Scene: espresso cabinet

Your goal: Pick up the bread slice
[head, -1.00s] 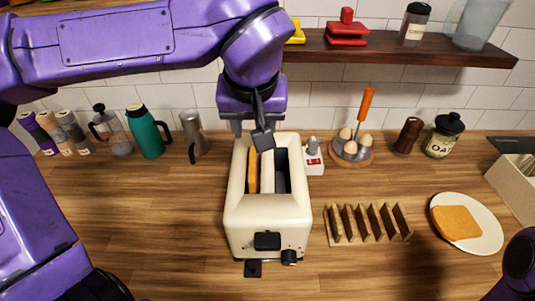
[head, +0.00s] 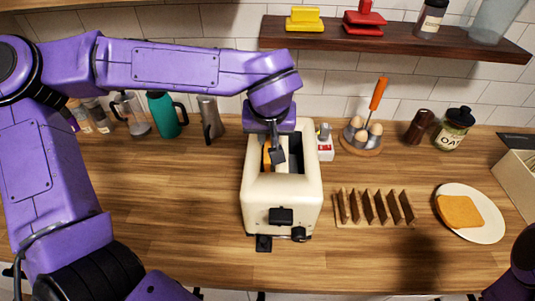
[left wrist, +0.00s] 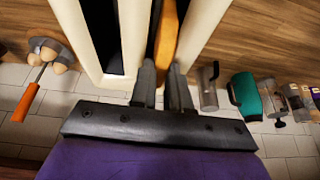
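The cream toaster (head: 254,210) stands on the counter with two slots. An orange-brown bread slice (head: 266,158) stands upright in its left slot; it also shows in the left wrist view (left wrist: 168,35). My left gripper (head: 271,150) points down at the far end of that slot. In the left wrist view its two fingers (left wrist: 163,75) are apart, with the slice's edge between them; no firm contact shows. The right slot looks dark and empty. Another bread slice (head: 460,211) lies flat on a white plate (head: 489,232). Only a bit of my right arm shows at the lower right.
A wooden toast rack (head: 374,208) stands right of the toaster. Behind are an egg holder (head: 362,146), a pepper mill (head: 419,127) and an oats jar (head: 453,130). A wooden shelf (head: 400,41) hangs above.

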